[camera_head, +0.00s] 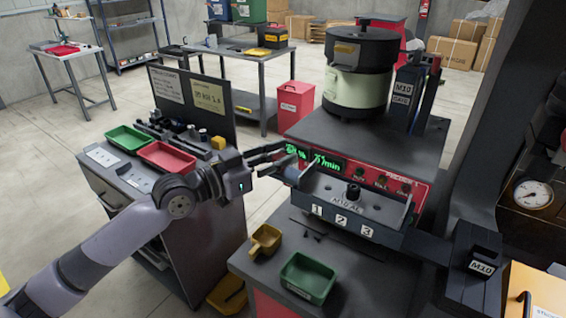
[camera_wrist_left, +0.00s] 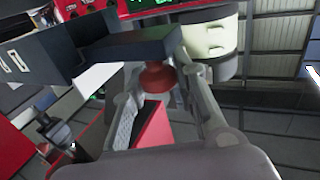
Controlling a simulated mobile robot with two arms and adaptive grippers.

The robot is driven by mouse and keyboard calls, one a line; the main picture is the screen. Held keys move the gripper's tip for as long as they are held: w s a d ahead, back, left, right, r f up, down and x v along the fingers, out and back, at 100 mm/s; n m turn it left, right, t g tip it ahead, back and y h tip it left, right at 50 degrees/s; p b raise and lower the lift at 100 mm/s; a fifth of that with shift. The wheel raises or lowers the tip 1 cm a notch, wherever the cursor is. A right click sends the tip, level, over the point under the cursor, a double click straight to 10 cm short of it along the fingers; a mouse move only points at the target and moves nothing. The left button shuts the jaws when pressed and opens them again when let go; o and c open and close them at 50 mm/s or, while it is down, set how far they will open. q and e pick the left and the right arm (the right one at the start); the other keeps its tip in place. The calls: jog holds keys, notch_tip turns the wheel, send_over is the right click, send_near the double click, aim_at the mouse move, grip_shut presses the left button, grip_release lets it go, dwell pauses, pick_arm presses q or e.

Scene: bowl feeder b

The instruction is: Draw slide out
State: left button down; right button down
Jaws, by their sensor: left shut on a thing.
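The slide (camera_wrist_left: 128,48) shows in the left wrist view as a dark blue-grey bar jutting from the numbered track. A round red knob (camera_wrist_left: 156,76) sits at its end. My left gripper (camera_wrist_left: 157,80) is shut on this red knob, with one finger on each side of it. In the head view my left gripper (camera_head: 277,160) is at the left end of the dark track (camera_head: 343,224) marked 1, 2, 3. The knob is not clear there. A plate (camera_head: 347,200) marked M10 lies behind the numbers, with a dark round part on it. My right gripper is not in view.
Above the track are the red control panel (camera_head: 385,180) and the bowl feeder (camera_head: 357,85). A green tray (camera_head: 308,277) and a yellow scoop (camera_head: 265,241) lie in front. A cart (camera_head: 120,195) with red and green trays stands left, beside my arm.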

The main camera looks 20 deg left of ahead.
pick_arm(q)
jog(key=shift+w+a+r, duration=0.1)
jog(key=shift+a+r, duration=0.05)
jog(key=c, duration=1.7)
grip_release()
jog(key=o, duration=0.4)
jog(key=shift+a, duration=0.2)
jog(key=shift+d, duration=0.15)
jog(key=shift+s+a+f, duration=0.2)
jog(key=shift+s+a, duration=0.2)
jog(key=shift+v, duration=5.5)
